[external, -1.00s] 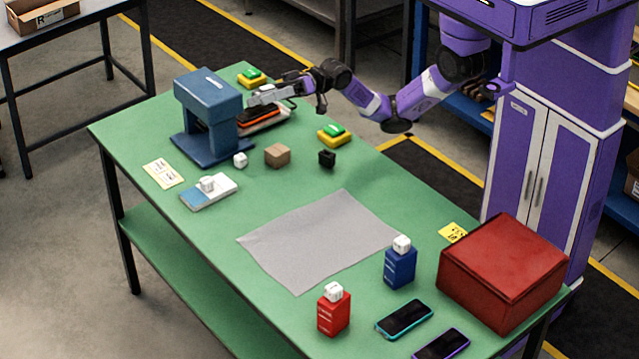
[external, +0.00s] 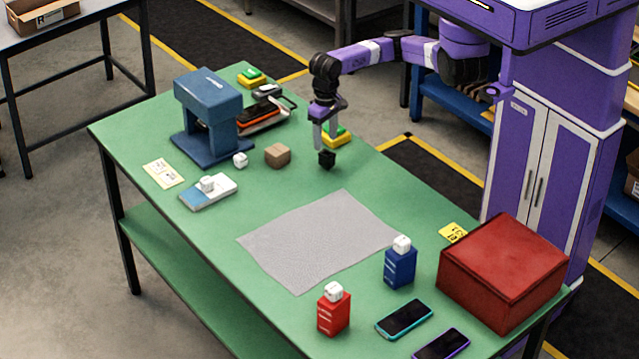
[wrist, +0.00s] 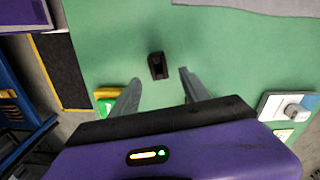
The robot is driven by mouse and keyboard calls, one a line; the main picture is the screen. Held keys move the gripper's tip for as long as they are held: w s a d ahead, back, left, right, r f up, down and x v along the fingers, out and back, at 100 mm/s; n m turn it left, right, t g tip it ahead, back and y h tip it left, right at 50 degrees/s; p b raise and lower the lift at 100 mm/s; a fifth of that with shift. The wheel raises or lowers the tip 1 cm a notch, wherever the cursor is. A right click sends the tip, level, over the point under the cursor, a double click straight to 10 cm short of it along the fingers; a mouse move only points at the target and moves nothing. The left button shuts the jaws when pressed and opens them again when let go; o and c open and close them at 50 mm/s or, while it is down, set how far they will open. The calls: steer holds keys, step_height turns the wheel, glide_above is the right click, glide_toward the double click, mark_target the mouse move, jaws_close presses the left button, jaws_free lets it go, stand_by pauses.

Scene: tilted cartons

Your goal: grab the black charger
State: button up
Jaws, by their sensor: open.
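The black charger (external: 327,160) is a small dark block standing on the green table. It also shows in the wrist view (wrist: 157,65), just beyond and between the fingertips. My gripper (external: 325,148) points down right over the charger, with its fingers apart and empty. In the wrist view my gripper (wrist: 160,76) has one finger on each side of the charger's line, and the charger looks clear of both. The exact height gap cannot be told.
A green-topped yellow block (external: 337,137) stands close behind my gripper. A grey sheet (external: 318,240) lies in front. A red box (external: 503,270) stands at the right end.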

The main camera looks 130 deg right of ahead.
mark_target(327, 157)
step_height(327, 157, down, 2)
steer(key=shift+f, duration=0.25)
steer(key=shift+s+a+f, duration=0.1)
steer(key=shift+f, duration=1.25)
steer(key=shift+s+a+f, duration=0.1)
steer(key=shift+f, duration=1.2)
jaws_close()
